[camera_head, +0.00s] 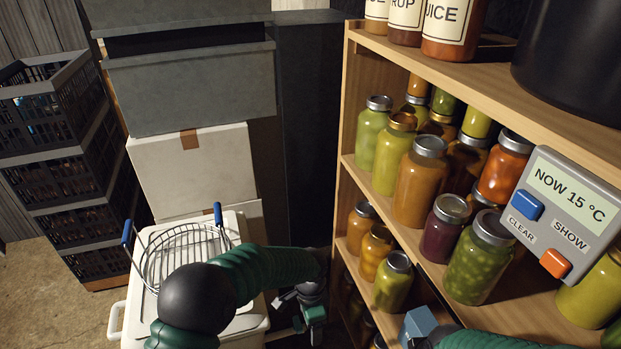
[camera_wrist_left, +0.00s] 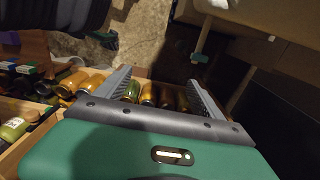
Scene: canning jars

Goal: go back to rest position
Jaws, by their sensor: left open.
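My left arm comes in at the bottom of the head view and bends right, ending low beside the wooden shelf (camera_head: 352,100). My left gripper (camera_wrist_left: 158,78) shows in the left wrist view with its two grey fingers spread wide and nothing held between them. Beyond the fingers lie several jars (camera_wrist_left: 160,95) of amber and green food, apart from the gripper as far as I can see. Part of my right arm shows at the bottom right of the head view. Its gripper's jaws are not clear there, beside a blue block-like thing (camera_head: 418,325).
The shelf holds several filled jars (camera_head: 422,180) and a grey display panel (camera_head: 567,213) reading 15 °C. At left stand a white cooler (camera_head: 118,322) with a wire basket (camera_head: 185,255), white boxes (camera_head: 192,172), grey bins (camera_head: 190,90) and stacked black crates (camera_head: 62,150).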

